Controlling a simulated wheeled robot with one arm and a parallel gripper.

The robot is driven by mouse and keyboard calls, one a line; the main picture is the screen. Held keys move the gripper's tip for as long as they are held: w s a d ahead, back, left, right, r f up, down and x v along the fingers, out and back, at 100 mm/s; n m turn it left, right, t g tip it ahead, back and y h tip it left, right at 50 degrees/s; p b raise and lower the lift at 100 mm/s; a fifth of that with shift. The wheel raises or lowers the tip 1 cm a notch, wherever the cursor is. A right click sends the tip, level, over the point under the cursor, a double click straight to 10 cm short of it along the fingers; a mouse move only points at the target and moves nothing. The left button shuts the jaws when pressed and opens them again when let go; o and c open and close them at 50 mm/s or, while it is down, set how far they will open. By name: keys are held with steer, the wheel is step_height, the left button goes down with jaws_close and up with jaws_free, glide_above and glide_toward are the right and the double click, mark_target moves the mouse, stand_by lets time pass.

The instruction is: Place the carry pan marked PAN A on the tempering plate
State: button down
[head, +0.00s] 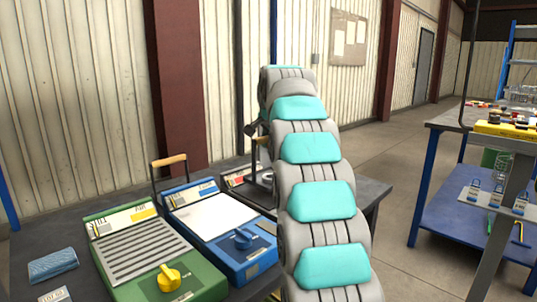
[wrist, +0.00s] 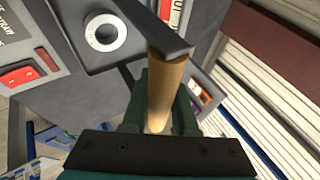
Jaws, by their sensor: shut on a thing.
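In the wrist view my gripper (wrist: 160,105) is shut around a wooden handle (wrist: 165,88) joined to a dark metal bracket (wrist: 140,22). I cannot read a PAN A mark, and the pan body below is not clearly seen. In the head view my arm hides most of the gripper and the held thing. A blue unit (head: 228,258) has a pale flat plate (head: 212,217) and a blue knob. A green unit (head: 190,287) to its left has a ribbed plate (head: 140,250) and a yellow knob. Their labels are too small to tell which is the tempering plate.
A red-labelled unit (head: 236,178) is partly behind my arm. A workbench (head: 450,118) stands at right, across open floor (head: 395,160).

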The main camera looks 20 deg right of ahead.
steer(key=shift+f, duration=1.45)
steer(key=c, duration=0.7)
jaws_free()
steer(key=shift+f, duration=0.1)
steer(key=v, duration=1.2)
steer(key=shift+s+b, duration=0.1)
steer(key=shift+b, duration=0.2)
steer(key=shift+o, duration=0.2)
